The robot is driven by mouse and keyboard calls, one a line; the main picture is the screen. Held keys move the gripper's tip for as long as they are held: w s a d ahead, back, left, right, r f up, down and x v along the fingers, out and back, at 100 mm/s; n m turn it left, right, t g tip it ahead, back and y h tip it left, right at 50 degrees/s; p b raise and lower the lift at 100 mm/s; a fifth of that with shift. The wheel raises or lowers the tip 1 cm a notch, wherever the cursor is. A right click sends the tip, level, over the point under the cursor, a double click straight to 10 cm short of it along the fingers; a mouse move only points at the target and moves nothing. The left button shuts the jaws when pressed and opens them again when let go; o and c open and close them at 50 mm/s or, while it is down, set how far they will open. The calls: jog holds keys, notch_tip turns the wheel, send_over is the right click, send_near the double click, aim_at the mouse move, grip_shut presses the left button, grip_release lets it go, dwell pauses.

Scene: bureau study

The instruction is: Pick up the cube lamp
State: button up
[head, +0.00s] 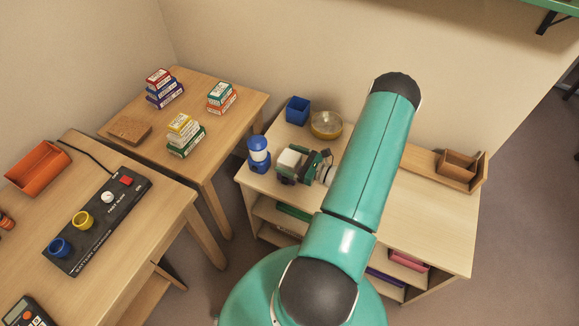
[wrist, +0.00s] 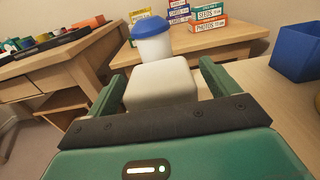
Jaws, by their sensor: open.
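The cube lamp is a white, rounded cube (head: 289,159) near the left end of the shelf unit's top. In the wrist view the white cube (wrist: 160,88) fills the space between the two green fingers. My gripper (head: 304,166) is at the cube, pointing left in the head view. In the wrist view my gripper (wrist: 162,74) is open, with one finger on each side of the cube. A small gap seems to show at the sides; contact is not clear. The cube's underside is hidden.
A blue-and-white lantern (head: 258,154) stands just beyond the cube, close to it. A blue square cup (head: 297,110) and a brass bowl (head: 326,124) are behind. A wooden tray (head: 430,168) is at right. The shelf unit's front right top (head: 430,230) is clear.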

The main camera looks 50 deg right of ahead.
jog(key=shift+x, duration=1.05)
jog(key=c, duration=1.2)
